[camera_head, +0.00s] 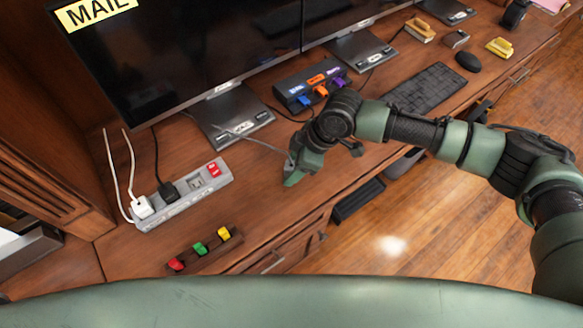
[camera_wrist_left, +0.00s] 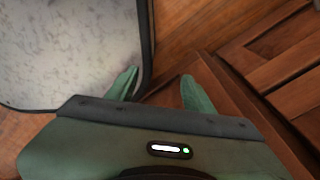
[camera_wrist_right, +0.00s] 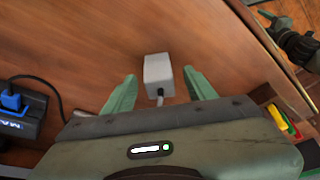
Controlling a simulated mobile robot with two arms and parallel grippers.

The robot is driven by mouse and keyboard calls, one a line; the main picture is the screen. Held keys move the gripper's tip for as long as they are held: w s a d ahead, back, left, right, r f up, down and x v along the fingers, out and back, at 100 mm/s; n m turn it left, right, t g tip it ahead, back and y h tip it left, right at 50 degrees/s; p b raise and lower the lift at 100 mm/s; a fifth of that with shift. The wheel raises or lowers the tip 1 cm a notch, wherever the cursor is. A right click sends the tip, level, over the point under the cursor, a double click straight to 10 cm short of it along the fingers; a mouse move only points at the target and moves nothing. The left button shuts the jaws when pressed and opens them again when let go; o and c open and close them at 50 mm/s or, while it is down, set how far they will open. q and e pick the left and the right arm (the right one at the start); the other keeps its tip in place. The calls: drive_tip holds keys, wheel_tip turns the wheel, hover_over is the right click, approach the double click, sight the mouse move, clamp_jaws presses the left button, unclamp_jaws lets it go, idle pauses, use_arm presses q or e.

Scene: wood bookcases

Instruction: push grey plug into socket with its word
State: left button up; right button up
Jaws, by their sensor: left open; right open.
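The grey plug (camera_wrist_right: 157,70) lies on the desk in the right wrist view, its cord running toward my right gripper (camera_wrist_right: 160,77). That gripper is open, with the plug between its spread fingers, not clamped. In the head view my right gripper (camera_head: 303,168) is low over the desk and hides the plug; a grey cord (camera_head: 255,142) runs to it. A grey power strip (camera_head: 160,212) holds a white and a black plug, with an unfilled outlet (camera_head: 196,183) beside a red switch. My left gripper (camera_wrist_left: 158,86) is open and empty, outside the head view.
A dark box (camera_head: 291,83) holds blue, orange and purple plugs; its labels are too small to read fully. The monitor (camera_head: 180,50) carries a "MAIL" label (camera_head: 92,10). A block with red, green and yellow pieces (camera_head: 203,249) sits at the desk's front. A keyboard (camera_head: 425,90) is right.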

clamp_jaws()
